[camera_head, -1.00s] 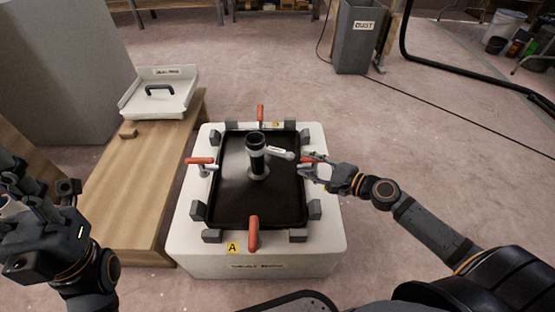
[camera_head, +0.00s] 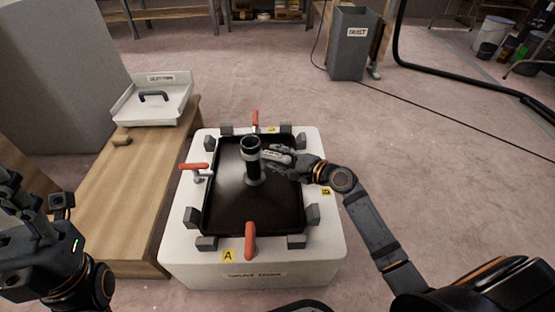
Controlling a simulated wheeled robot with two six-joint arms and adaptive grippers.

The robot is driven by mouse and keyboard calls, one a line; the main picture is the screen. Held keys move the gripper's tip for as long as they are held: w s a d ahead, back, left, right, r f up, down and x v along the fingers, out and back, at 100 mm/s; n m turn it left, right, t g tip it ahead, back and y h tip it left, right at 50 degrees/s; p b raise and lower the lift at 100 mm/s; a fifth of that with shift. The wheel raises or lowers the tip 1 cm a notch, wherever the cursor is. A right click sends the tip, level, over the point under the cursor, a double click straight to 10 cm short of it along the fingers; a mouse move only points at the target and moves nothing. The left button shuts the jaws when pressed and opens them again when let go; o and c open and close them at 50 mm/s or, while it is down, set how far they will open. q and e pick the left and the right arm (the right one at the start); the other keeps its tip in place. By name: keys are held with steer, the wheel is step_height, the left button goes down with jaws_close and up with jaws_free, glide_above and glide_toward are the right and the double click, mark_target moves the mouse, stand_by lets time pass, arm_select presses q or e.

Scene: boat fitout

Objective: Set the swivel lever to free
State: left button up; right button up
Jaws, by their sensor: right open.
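A black upright post (camera_head: 252,165) stands in the middle of a black tray (camera_head: 230,210) set in a white block (camera_head: 185,255). A pale labelled lever (camera_head: 275,155) sticks out to the right from near the top of the post. My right gripper (camera_head: 280,164) is open at this lever, with its fingers close around or beside it; contact is not clear. The gripper hides the lever's outer end. My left gripper (camera_head: 22,198) is at the left edge, away from the block, and its opening is not clear.
Red-handled clamps stand at the tray's far (camera_head: 255,120), left (camera_head: 193,167) and near (camera_head: 250,240) sides. Grey blocks ring the tray. A wooden bench (camera_head: 130,190) with a white tray (camera_head: 152,105) stands left. A grey dust bin (camera_head: 348,50) stands behind, with open floor right.

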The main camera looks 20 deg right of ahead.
jaws_close()
stand_by(0.3)
